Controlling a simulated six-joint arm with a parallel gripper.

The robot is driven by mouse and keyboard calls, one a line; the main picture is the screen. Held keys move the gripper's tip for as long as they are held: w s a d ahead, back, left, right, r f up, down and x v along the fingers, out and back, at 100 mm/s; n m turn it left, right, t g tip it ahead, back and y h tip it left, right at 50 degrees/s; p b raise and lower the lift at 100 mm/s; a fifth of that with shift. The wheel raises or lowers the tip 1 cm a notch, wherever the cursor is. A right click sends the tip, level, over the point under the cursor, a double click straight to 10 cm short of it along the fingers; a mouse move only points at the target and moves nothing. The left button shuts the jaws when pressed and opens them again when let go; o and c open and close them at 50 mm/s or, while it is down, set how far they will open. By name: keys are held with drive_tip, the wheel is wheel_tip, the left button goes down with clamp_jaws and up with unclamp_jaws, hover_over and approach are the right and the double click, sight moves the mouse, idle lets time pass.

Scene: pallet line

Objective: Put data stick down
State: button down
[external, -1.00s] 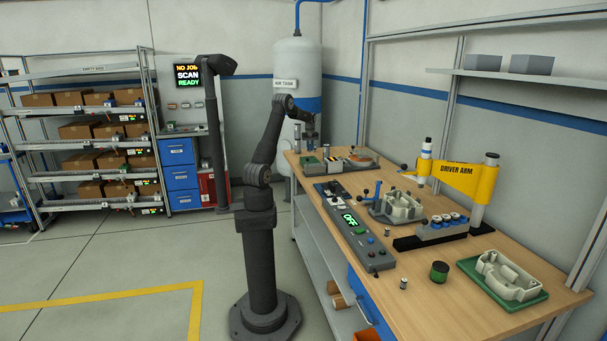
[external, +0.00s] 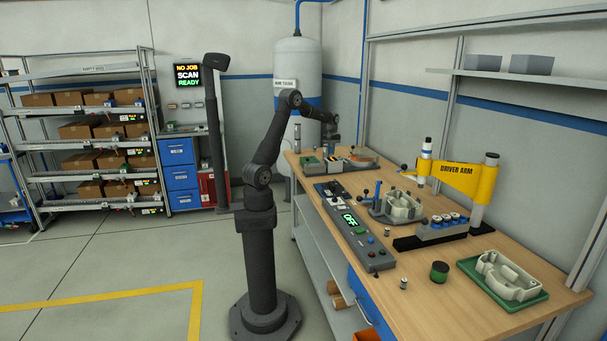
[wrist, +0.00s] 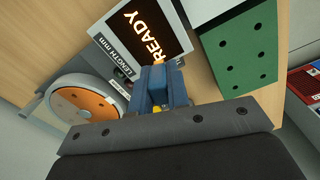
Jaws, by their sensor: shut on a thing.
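My gripper (external: 331,143) is over the far end of the wooden bench (external: 430,268), above the small devices there. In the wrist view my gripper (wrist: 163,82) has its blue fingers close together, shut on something. Only a small yellow part (wrist: 157,109) shows between them. I take it for the data stick, though most of it is hidden by the fingers. In the external view the held thing is too small to make out.
Near the fingers in the wrist view are a display reading READY (wrist: 140,35), an orange disc (wrist: 88,103) in a grey ring and a green block with holes (wrist: 247,50). A control box (external: 355,232), fixtures and a yellow driver arm (external: 465,180) stand along the bench.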

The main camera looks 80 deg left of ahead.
drive_tip(key=d+f+m, duration=0.3)
drive_tip(key=d+m, duration=0.2)
drive_tip(key=d, duration=0.6)
drive_tip(key=d+f+m, duration=0.2)
drive_tip(key=d+m, duration=0.2)
drive_tip(key=d, duration=0.7)
drive_tip(key=d+f+m, duration=0.3)
drive_tip(key=d+m, duration=0.2)
drive_tip(key=d, duration=0.6)
drive_tip(key=shift+s+d+f+m, duration=0.1)
drive_tip(key=shift+d+f+m, duration=0.2)
drive_tip(key=shift+d, duration=0.1)
drive_tip(key=s+a+r, duration=0.1)
drive_tip(key=s+r, duration=0.4)
drive_tip(key=s, duration=0.3)
drive_tip(key=s+r, duration=0.6)
drive_tip(key=s, duration=0.2)
drive_tip(key=w+a+f, duration=0.1)
drive_tip(key=a+f, duration=0.1)
drive_tip(key=a, duration=0.1)
drive_tip(key=a+f, duration=0.2)
drive_tip(key=a, duration=0.2)
drive_tip(key=w+a+f, duration=0.1)
drive_tip(key=a+f, duration=0.2)
drive_tip(key=shift+w+a+f, duration=0.1)
drive_tip(key=shift+w+a, duration=0.25)
drive_tip(key=shift+a, duration=0.05)
drive_tip(key=shift+a+f, duration=0.15)
drive_tip(key=shift+f, duration=1.95)
